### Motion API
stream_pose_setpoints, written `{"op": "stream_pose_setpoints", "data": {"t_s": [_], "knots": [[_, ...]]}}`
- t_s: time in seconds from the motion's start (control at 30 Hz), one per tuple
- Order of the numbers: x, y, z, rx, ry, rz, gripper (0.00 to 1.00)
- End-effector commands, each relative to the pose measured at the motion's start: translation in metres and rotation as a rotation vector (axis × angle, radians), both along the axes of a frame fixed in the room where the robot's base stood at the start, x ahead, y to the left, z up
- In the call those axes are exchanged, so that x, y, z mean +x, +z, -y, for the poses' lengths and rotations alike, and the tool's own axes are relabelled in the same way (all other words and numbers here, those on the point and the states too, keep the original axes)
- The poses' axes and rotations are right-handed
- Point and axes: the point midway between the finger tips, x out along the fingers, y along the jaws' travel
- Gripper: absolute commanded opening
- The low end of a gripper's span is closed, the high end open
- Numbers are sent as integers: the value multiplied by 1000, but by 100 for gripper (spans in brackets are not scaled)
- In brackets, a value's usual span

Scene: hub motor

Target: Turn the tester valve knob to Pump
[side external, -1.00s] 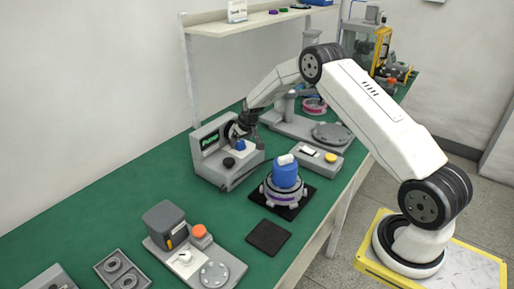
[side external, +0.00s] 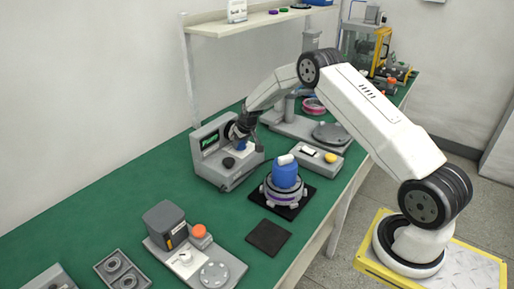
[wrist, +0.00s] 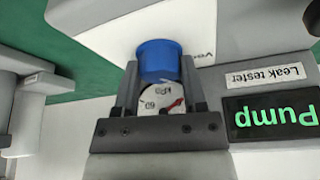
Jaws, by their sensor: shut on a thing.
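The grey leak tester (side external: 225,178) stands on the green bench in the side view. Its blue valve knob (wrist: 158,60) is in the middle of the wrist view, between the two fingers of my gripper (wrist: 160,68). My gripper is shut on the knob, with a finger at each side. In the side view the knob (side external: 240,145) is partly hidden by my gripper (side external: 238,138). The tester's black screen (wrist: 272,117) shows green "Pump", upside down in the wrist view. A dial gauge (wrist: 160,98) with a red needle shows between the fingers, partly covered.
A blue-topped round part (side external: 286,176) sits on a black pad in front of the tester. A grey box with a yellow button (side external: 331,157) stands to the right. A device with an orange knob (side external: 198,231) is at the front. Bench space left of the tester is clear.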

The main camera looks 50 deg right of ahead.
Motion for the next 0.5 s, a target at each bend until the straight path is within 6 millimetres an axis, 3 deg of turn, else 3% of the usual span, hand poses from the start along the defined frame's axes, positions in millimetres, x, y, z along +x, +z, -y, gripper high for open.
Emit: {"op": "stream_pose_setpoints", "data": {"t_s": [0.5], "knots": [[0, 0, -1, 0, -147, -3, 0]]}}
